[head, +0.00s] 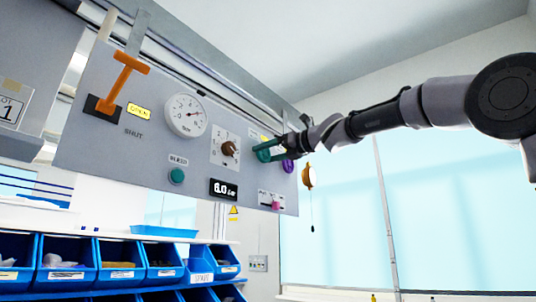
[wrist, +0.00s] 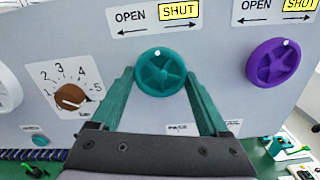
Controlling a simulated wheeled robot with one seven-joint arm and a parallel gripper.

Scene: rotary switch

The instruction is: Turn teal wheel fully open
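The teal wheel (wrist: 161,72) is a round spoked handwheel on the grey panel, with a white dot at its top. Above it a label (wrist: 158,16) reads OPEN and SHUT with arrows, and SHUT is lit yellow. My gripper (wrist: 160,88) has its two teal fingers apart, one on each side of the wheel's lower half. I cannot tell whether the fingers touch the rim. In the head view my gripper (head: 268,153) is at the right part of the panel and largely hides the wheel.
A purple wheel (wrist: 273,63) sits close to the right of the teal one. A brown rotary knob (wrist: 71,97) is to the left. The panel also has an orange lever (head: 121,84), a gauge (head: 185,115) and a teal button (head: 177,176). Blue bins (head: 65,262) stand below.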

